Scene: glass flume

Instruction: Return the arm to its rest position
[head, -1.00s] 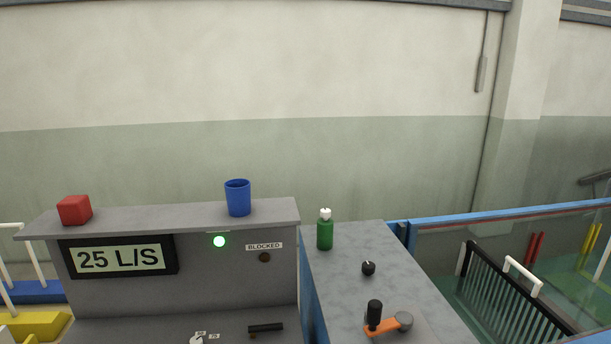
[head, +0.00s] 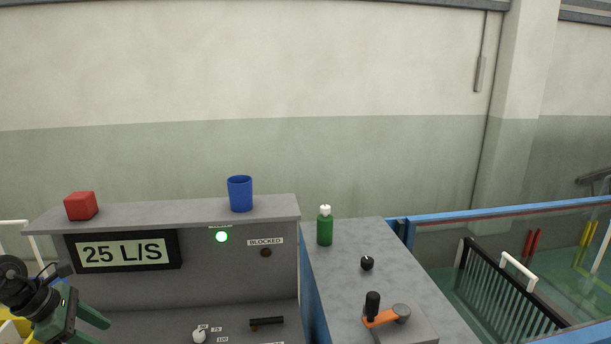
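My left gripper (head: 97,328) is at the lower left of the head view, in front of the grey control console (head: 200,287). It is green with a dark wrist. Its two fingers point right and stand apart, with nothing seen between them. The lower finger is partly cut off by the picture's bottom edge. My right gripper is out of view.
The display (head: 124,251) reads 25 L/S, with a lit green lamp (head: 222,237) beside it. A red cube (head: 81,206) and blue cup (head: 240,194) stand on the console top. A green bottle (head: 325,227), black knob (head: 367,264) and orange lever (head: 381,319) are on the right counter.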

